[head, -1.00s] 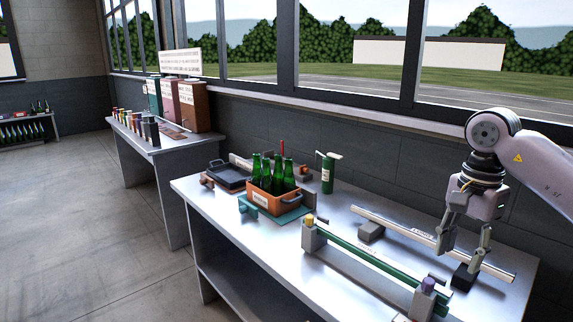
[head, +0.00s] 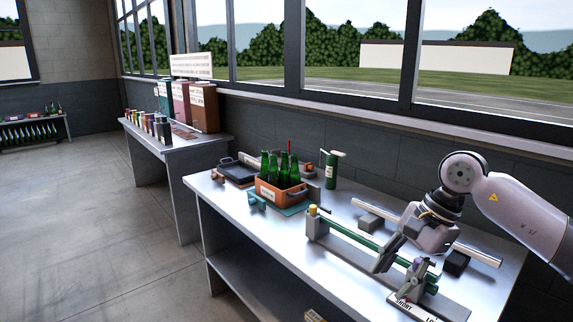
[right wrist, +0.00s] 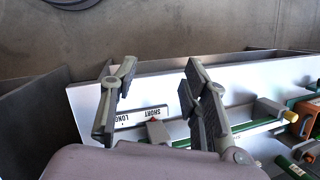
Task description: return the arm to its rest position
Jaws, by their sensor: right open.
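My right arm comes in from the right in the head view. Its gripper (head: 402,266) points down over the front right part of the metal workbench (head: 262,222), close to the green rail (head: 346,236). In the right wrist view the two fingers (right wrist: 155,92) are spread apart with nothing between them. A label plate marked SHORT and LONG (right wrist: 141,115) shows beyond the fingers, near the bench edge. My left gripper is in neither view.
An orange crate (head: 268,194) of green bottles stands mid-bench, with a dark tray (head: 238,173) left of it. A green cylinder (head: 331,170) stands behind. A silver rail (head: 470,252) lies along the back right. The floor at left (head: 80,220) is clear.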

